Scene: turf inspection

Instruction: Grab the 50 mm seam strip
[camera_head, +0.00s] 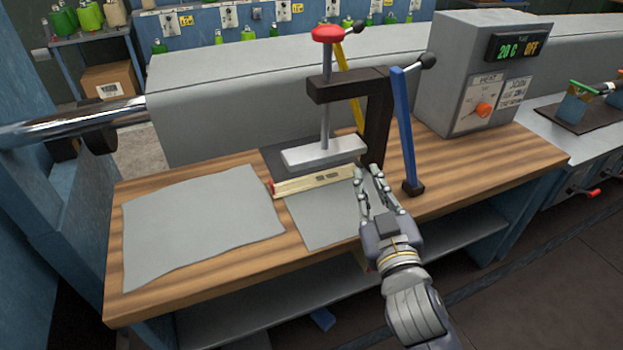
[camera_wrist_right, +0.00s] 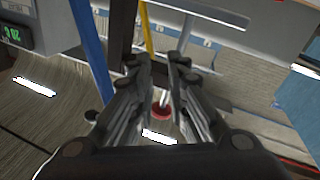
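A cream bar with dark printing (camera_head: 315,180) and a red left end lies across a narrow grey sheet (camera_head: 318,222), just in front of the press plate (camera_head: 323,152). The printing is too small to read, so I cannot tell which item is the 50 mm strip. My right gripper (camera_head: 369,178) is at the right end of the bar, beside the press. In the right wrist view its fingers (camera_wrist_right: 158,65) stand apart with a narrow gap, and nothing is visibly held. Contact with the bar cannot be told. My left gripper is out of view.
The dark press frame (camera_head: 375,115), blue lever (camera_head: 405,130) and yellow lever (camera_head: 351,90) stand close behind my right gripper. A grey control box (camera_head: 455,75) is at the back right. A wide grey sheet (camera_head: 200,225) covers the bench's left part.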

